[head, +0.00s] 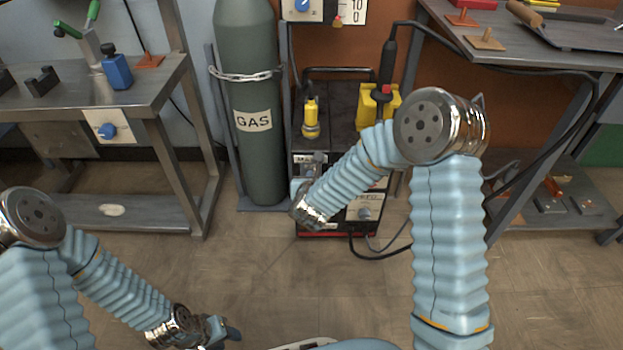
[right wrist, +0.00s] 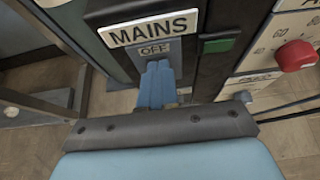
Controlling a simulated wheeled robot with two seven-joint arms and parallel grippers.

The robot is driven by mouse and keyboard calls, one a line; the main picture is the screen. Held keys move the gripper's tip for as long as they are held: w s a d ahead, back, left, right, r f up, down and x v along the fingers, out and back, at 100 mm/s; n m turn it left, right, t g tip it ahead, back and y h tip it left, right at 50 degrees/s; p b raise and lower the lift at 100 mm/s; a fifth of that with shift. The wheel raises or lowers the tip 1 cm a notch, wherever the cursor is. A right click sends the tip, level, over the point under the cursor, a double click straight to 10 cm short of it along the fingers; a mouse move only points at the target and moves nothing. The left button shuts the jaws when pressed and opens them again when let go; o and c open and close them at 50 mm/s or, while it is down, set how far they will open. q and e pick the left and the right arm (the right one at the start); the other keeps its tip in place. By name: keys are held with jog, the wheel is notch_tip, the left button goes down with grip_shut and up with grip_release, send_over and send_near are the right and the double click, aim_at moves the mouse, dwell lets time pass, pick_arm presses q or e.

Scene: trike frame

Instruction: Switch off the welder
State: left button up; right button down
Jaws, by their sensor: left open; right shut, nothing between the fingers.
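The welder (head: 322,160) is a dark cabinet at the centre of the head view, partly hidden behind my right arm. In the right wrist view its front has a white MAINS label (right wrist: 148,29) with a smaller OFF label (right wrist: 155,51) below it. My right gripper (right wrist: 158,70) is shut and empty, its blue fingers pointing at the panel just below OFF. Whether they touch it I cannot tell, and any switch behind them is hidden. A green block (right wrist: 217,45) sits to the right of the labels. My left gripper (head: 224,332) is open, low at the left of the head view.
A red knob (right wrist: 295,56) sits on a scaled panel to the right. A chained green gas cylinder (head: 247,100) stands left of the welder. Metal workbenches (head: 150,82) flank both sides. Cables hang at the right. The floor in front is clear.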

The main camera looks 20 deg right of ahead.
jog(key=shift+r, duration=0.1)
jog(key=shift+r, duration=0.7)
